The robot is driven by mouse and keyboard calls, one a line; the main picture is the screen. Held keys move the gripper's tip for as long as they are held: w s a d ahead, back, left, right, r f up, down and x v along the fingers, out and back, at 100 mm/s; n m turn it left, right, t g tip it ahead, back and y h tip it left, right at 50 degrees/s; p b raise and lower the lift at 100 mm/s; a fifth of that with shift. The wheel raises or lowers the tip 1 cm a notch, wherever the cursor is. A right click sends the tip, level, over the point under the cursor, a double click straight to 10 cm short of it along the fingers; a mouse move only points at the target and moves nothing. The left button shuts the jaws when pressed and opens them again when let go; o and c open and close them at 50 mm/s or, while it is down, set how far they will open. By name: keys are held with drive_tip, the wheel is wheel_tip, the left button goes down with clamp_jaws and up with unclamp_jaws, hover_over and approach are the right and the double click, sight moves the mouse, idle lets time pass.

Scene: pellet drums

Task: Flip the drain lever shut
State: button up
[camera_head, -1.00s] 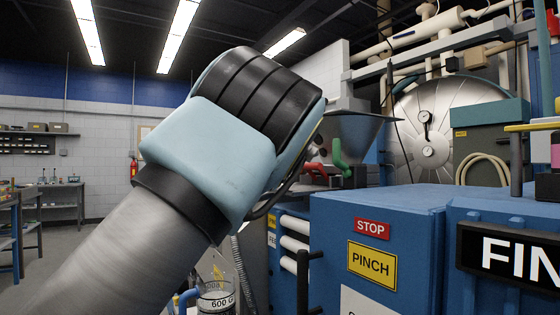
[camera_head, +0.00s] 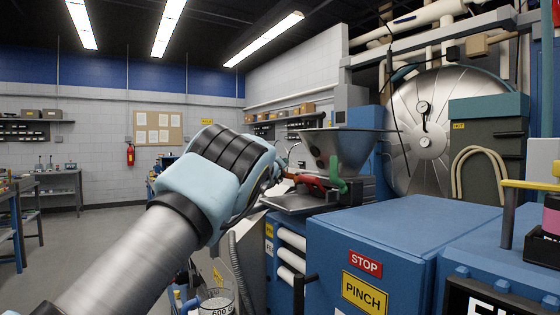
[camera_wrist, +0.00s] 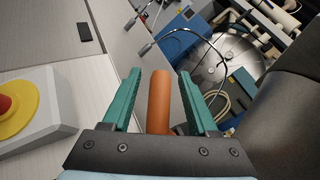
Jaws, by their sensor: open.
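My gripper (camera_wrist: 160,102) is open in the wrist view, its two green fingers apart. An orange-brown rounded bar (camera_wrist: 159,95) stands between the fingers, with a gap on both sides; its lower end is hidden by the gripper body. It may be the drain lever's grip, but I cannot tell for sure. In the head view, my gripper's end is mostly hidden by my wrist, just left of the grey hopper (camera_head: 350,146). A red handle (camera_head: 308,182) and a green handle (camera_head: 339,172) are by the hopper. Which is the drain lever is unclear.
A blue cabinet (camera_head: 390,225) with STOP and PINCH signs stands at right. A beaker (camera_head: 214,303) is low beneath my arm. A red button on a yellow base (camera_wrist: 18,118) is left of my fingers. A large steel round door (camera_head: 410,105) is behind. Floor at left is clear.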

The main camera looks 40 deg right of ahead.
drive_tip(key=shift+w+d+p, duration=0.3)
drive_tip(key=shift+w+d, duration=0.15)
drive_tip(key=shift+d, duration=0.05)
clamp_jaws()
idle(0.4)
idle(0.9)
